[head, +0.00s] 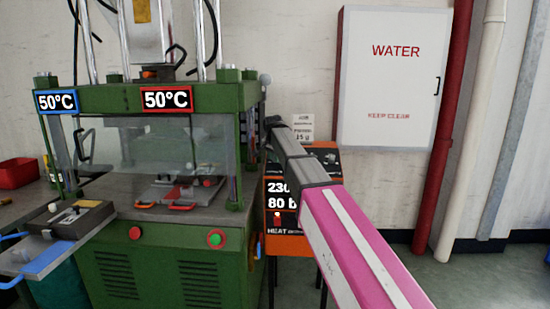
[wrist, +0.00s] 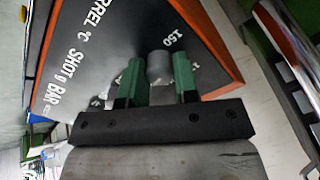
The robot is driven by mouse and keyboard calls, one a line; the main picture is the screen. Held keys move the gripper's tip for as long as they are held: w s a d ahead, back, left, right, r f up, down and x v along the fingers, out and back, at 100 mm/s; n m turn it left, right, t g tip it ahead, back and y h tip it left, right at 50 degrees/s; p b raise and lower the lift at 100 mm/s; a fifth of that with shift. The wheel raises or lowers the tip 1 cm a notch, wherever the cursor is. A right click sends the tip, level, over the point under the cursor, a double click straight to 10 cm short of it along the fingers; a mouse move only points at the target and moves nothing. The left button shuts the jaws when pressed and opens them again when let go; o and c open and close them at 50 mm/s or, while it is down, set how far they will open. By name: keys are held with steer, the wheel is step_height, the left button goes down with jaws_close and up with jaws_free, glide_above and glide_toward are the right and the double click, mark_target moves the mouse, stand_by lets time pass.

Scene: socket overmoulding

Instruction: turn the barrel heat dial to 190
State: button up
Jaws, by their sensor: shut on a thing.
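My gripper (wrist: 157,72) has its two green fingers shut on a grey round dial knob (wrist: 158,66) on the dark control panel (wrist: 95,40). A "150" mark shows just above the knob. The other marks around it are mostly hidden by the fingers, so I cannot read the dial's setting. The panel carries the words "BARREL °C", "SHOT g" and "BAR". In the head view the orange-edged control box (head: 290,245) shows "230" and "80 b", both cut off by my arm, and "HEAT" beside a red light. My arm hides the dial there.
The green press (head: 160,235) stands left of the box, with two 50°C displays and a clear guard. A side tray (head: 60,235) juts out at its front left. A white WATER cabinet (head: 390,80) and a red pipe (head: 445,140) are behind at right.

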steer(key=shift+n, duration=0.3)
steer(key=n, duration=0.3)
steer(key=shift+n, duration=0.4)
steer(key=n, duration=0.3)
steer(key=shift+n, duration=0.3)
steer(key=n, duration=0.3)
steer(key=shift+n, duration=2.3)
steer(key=o, duration=0.9)
steer(key=shift+o, duration=0.2)
